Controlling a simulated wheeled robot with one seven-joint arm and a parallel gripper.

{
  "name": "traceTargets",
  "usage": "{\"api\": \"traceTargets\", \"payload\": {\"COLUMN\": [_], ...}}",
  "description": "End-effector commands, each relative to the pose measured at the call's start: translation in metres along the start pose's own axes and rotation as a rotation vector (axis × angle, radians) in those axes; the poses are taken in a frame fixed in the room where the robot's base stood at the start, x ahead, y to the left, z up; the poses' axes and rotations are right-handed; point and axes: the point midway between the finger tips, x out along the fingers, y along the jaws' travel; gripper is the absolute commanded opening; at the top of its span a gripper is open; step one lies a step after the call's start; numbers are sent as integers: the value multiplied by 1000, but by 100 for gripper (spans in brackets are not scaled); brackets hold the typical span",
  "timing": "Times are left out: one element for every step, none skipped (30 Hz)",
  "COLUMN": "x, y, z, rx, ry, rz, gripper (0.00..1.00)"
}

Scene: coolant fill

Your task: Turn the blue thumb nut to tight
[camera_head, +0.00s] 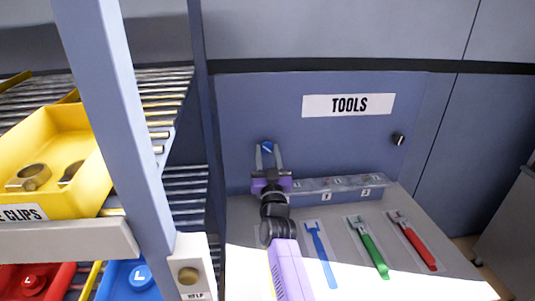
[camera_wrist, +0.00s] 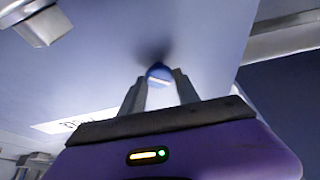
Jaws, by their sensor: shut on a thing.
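My gripper (camera_head: 267,153) reaches up to the panel and is shut on the nut. In the wrist view its two grey fingers (camera_wrist: 158,84) stand on either side of the nut. The nut's sides are partly hidden by the fingers. I cannot tell how tight it is.
A dark knob (camera_head: 398,140) sticks out of the panel at right. Below, a clear divided tray (camera_head: 340,187) stands against the panel. Blue (camera_head: 321,255), green (camera_head: 368,248) and red (camera_head: 413,241) tools lie on the bench. A rack with a yellow bin (camera_head: 60,150) stands at left.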

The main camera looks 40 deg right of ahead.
Motion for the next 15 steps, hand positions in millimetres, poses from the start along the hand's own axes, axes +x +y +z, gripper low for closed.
{"api": "traceTargets", "payload": {"x": [0, 0, 0, 0, 0, 0, 0, 0, 0, 0, 0, 0, 1, 1, 1], "y": [-1, -1, -2, -2, -2, -2, -3, -3, -3, -3, -3, -4, -4, -4, -4], "z": [0, -1, -1, 0, 0, 0, -1, -1, -1, -1, -2, -2, -2, -2, -2], "rx": [17, 29, 48, 64, 81, 107, 128, 150, 181, 205, 230, 265, 292, 318, 354], "ry": [1, 2, 2, 1, 1, 1, 1, 1, 1, 1, 1, 0, 0, 0, 0], "rz": [6, 11, 19, 25, 32, 43, 51, 61, 73, 84, 95, 108, 120, 130, 146], "gripper": [0, 0, 0, 0, 0, 0, 0, 0, 0, 0, 0, 0, 0, 0, 0]}}
